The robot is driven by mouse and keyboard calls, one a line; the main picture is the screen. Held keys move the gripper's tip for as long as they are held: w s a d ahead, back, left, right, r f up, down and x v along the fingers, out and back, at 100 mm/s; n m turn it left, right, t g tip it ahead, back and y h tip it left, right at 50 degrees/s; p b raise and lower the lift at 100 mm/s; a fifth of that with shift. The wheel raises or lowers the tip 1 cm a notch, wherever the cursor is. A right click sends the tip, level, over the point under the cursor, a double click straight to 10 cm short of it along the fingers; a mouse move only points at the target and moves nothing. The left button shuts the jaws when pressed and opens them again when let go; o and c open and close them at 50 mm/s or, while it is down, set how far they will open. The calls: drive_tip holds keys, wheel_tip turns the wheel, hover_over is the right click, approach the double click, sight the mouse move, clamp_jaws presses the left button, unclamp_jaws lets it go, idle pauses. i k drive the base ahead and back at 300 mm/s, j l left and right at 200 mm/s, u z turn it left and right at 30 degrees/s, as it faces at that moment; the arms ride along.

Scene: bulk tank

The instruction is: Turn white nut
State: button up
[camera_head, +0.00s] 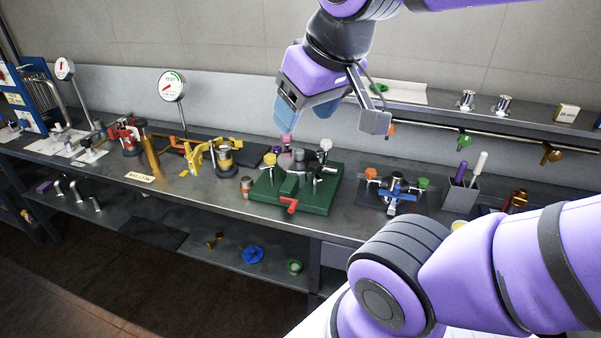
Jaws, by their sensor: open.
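A white nut (326,145) tops a post at the back right of a green fixture (265,194) on the bench. The green fixture also carries a pink knob (286,140), a yellow knob (269,159) and a red handle (290,205) at its front. The lower part of the white nut's post is hard to make out.
A fixture with a blue clamp (398,192) and orange and green knobs stands to the right. A grey holder (460,196) with two handled tools is beyond it. A yellow fixture (196,155) and a gauge (171,86) stand left. A rail with hanging knobs runs behind.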

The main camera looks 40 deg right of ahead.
sight(326, 144)
drive_tip(key=k+l+z, duration=0.15)
drive_tip(key=z, duration=0.3)
drive_tip(key=k+l+z, duration=0.1)
drive_tip(key=z, duration=0.3)
